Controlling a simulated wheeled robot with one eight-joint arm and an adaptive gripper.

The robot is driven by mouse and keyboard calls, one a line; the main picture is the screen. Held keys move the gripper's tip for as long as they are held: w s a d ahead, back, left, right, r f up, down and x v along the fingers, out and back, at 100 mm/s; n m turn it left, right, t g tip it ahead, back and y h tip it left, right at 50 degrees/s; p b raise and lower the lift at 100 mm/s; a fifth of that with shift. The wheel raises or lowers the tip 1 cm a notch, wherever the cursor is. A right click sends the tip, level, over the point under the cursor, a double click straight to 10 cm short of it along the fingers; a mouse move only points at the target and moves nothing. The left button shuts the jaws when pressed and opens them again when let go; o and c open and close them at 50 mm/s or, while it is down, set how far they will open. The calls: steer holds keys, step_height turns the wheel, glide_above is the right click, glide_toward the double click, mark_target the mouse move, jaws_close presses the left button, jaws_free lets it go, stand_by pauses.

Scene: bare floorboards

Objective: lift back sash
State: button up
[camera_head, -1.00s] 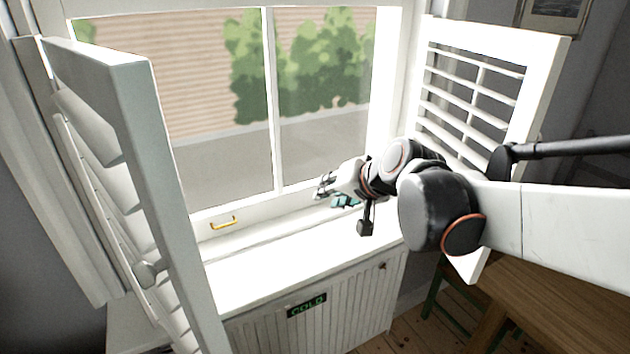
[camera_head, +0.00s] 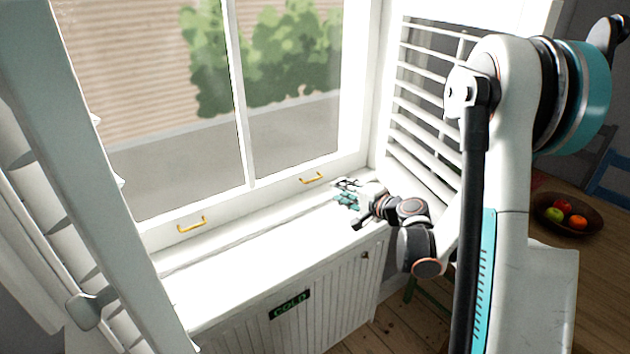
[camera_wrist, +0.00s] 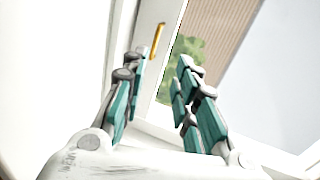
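The white window sash (camera_head: 246,186) stands behind the sill, with its bottom rail low against the frame. Two yellow handles sit on that rail: a left one (camera_head: 192,225) and a right one (camera_head: 312,178). My gripper (camera_head: 346,191) is low over the right end of the sill, to the right of the right handle and apart from it. In the wrist view my gripper (camera_wrist: 160,85) has its teal fingers spread with nothing between them. One yellow handle (camera_wrist: 157,40) shows beyond the fingertips there.
The white sill (camera_head: 250,255) is bare, above a ribbed cabinet with a green "COLD" sign (camera_head: 289,304). An open shutter (camera_head: 425,110) stands at right, close to my arm; another shutter (camera_head: 85,150) is at left. A fruit bowl (camera_head: 567,214) rests on a wooden table.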

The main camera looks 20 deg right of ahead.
mark_target(316, 179)
steer(key=shift+w+d+f+m+t, duration=0.1)
steer(key=shift+d+f+m+t, duration=0.25)
steer(key=shift+d+f, duration=0.35)
steer(key=shift+w+f, duration=0.1)
steer(key=shift+w, duration=0.05)
steer(key=b+x, duration=0.3)
steer(key=x, duration=1)
steer(key=shift+w+b, duration=0.25)
steer(key=shift+b, duration=0.15)
steer(key=shift+c, duration=0.4)
jaws_close()
